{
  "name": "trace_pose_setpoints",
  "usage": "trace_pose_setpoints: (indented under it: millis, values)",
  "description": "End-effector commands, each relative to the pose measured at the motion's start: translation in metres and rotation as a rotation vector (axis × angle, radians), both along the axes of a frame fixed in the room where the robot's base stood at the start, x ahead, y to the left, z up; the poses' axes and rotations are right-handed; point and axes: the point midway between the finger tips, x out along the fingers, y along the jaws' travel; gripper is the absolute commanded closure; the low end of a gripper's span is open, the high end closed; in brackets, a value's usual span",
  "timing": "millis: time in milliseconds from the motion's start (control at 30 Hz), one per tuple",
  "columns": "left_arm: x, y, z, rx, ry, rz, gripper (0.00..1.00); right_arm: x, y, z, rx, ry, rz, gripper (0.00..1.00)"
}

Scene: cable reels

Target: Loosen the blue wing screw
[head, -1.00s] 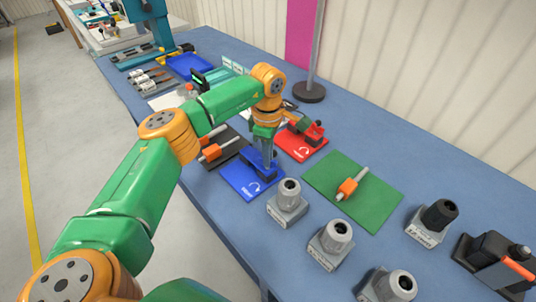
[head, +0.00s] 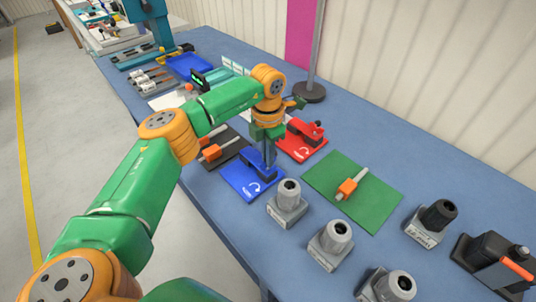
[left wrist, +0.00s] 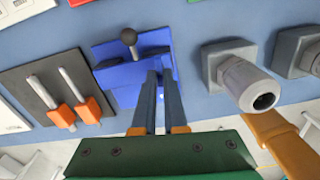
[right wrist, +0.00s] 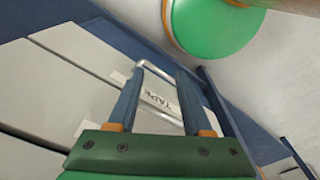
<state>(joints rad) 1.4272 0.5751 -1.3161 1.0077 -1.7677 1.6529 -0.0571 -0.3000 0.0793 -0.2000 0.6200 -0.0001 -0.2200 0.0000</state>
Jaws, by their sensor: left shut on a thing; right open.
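The blue fixture stands on a blue plate (head: 238,183) with a white curved arrow, at the near edge of the bench in the head view. My left gripper (head: 269,171) points down onto it. In the left wrist view the blue fixture (left wrist: 122,78) has a dark ball-ended lever (left wrist: 129,38). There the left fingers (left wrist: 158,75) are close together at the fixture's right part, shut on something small. The blue wing screw itself is hidden between the fingertips. My right gripper (right wrist: 160,85) is open and empty, in front of a drawer handle.
A red fixture (head: 301,140) stands just behind. Grey cable glands (head: 286,204) stand in front. A dark plate (head: 228,150) with orange-handled tools lies left. A pole (head: 315,55) rises behind.

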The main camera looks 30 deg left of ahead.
Motion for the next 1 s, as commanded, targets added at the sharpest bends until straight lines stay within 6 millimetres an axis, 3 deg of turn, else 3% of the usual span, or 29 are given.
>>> trace_pose_setpoints:
  millis: [1000]
  values:
    - [-0.0013, -0.0002, -0.0012, 0.003, 0.005, 0.96, 1.0, -0.0002, -0.0005, 0.0087, -0.001, 0.0, 0.0, 0.5]
